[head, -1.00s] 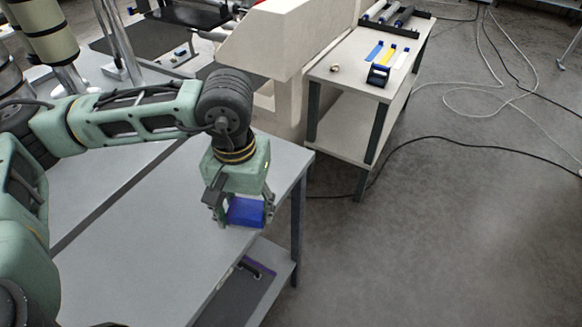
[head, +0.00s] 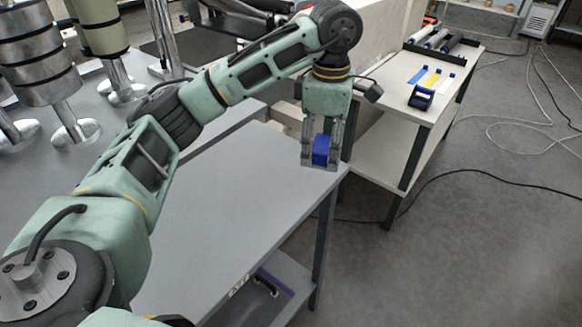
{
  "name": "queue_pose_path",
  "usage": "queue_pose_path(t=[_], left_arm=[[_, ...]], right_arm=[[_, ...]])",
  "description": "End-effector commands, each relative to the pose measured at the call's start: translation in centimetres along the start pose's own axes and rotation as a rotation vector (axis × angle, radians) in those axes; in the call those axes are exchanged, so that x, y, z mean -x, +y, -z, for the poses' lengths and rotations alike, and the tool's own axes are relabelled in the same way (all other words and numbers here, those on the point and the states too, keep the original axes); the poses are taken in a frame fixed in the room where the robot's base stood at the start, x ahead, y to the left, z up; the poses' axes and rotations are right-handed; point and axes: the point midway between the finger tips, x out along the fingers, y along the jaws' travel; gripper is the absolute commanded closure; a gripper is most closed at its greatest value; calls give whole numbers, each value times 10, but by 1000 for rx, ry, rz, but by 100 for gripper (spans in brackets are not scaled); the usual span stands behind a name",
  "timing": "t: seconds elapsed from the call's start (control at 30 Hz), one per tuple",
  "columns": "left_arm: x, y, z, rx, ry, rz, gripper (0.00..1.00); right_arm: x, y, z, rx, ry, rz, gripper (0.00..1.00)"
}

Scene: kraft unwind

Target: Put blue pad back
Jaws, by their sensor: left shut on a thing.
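The blue pad (head: 320,149) is a small blue block in the head view. My left gripper (head: 320,158) points down and is shut on it, with a finger on either side. Gripper and pad are over the far right corner of the grey table (head: 235,215). I cannot tell how high above the table top the pad is. My right gripper is not in view.
Metal cylinders (head: 45,75) stand at the left. Cables lie on the floor at the right.

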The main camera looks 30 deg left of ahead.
Motion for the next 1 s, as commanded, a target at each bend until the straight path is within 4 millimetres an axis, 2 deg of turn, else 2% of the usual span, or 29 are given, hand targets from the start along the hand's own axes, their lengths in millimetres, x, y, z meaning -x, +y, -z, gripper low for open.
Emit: queue_pose_path(t=[0.03,0.2,0.4,0.53,0.73,1.0], left_arm=[[-8,2,14,5,2,5,70],[-29,9,51,3,3,4,70],[-44,15,74,-1,1,1,70],[-53,15,76,-5,1,2,70],[-80,15,76,-4,2,2,70],[-86,16,75,-5,0,-1,70]], right_arm=[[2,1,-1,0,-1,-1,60],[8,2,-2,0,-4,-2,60],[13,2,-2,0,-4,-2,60],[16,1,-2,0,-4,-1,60],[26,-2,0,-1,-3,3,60],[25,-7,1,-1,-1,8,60]])
